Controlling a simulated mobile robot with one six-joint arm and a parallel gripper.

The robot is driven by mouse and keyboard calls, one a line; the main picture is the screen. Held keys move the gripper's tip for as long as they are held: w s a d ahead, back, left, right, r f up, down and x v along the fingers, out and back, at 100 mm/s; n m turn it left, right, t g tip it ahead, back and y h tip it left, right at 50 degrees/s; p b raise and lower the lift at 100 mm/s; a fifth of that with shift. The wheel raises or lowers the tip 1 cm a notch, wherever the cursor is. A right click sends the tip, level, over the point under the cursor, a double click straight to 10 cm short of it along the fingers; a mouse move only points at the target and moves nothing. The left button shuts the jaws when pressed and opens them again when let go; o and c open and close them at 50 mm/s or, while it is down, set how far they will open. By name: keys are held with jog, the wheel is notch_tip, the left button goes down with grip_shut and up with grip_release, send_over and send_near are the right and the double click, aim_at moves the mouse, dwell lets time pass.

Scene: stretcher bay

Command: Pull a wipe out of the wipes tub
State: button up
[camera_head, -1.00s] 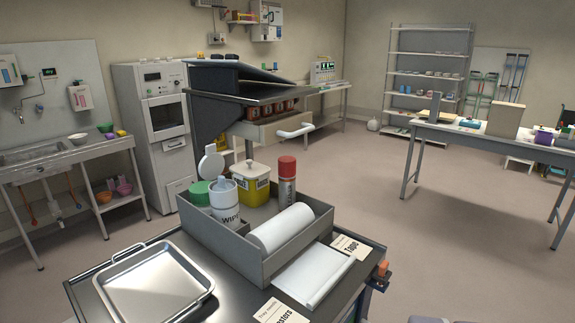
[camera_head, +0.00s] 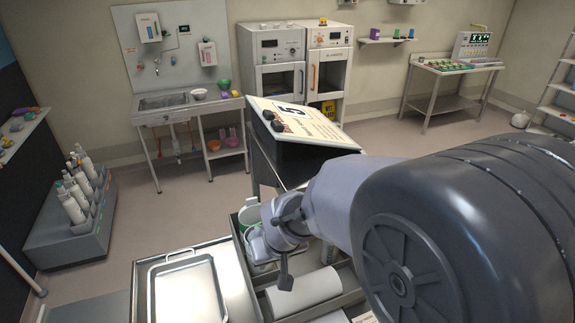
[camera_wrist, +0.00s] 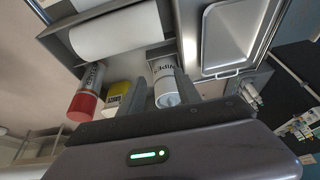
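The white wipes tub (camera_wrist: 163,78) stands in the grey organiser box (camera_wrist: 150,58); its printed label and white top show between my fingers in the wrist view. My gripper (camera_wrist: 168,92) is open, with one finger on either side of the tub in that view. I cannot tell whether they touch it. No wipe is visible between the fingers. In the head view my gripper (camera_head: 283,245) is over the organiser and hides much of the tub; a pale part of the tub (camera_head: 256,247) shows at its left.
A yellow tub (camera_wrist: 117,97) and a red-capped canister (camera_wrist: 86,95) stand close by in the organiser. A paper roll (camera_head: 303,292) lies in front. A steel tray (camera_head: 187,290) is at left. A dark slanted stand (camera_head: 300,150) rises behind the organiser.

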aim_at(257, 228)
jog(key=w+a, duration=0.2)
jog(key=w, duration=0.1)
jog(key=w+a+p, duration=0.1)
jog(key=w, duration=0.3)
jog(key=w+a+p, duration=0.1)
jog(key=w+a, duration=0.1)
jog(key=w, duration=0.2)
jog(key=shift+w+a+f, duration=0.1)
jog(key=shift+a+f, duration=0.15)
jog(key=shift+a, duration=0.1)
jog(key=shift+w+f, duration=0.1)
jog(key=shift+f, duration=0.45)
jog(key=c, duration=0.8)
grip_shut()
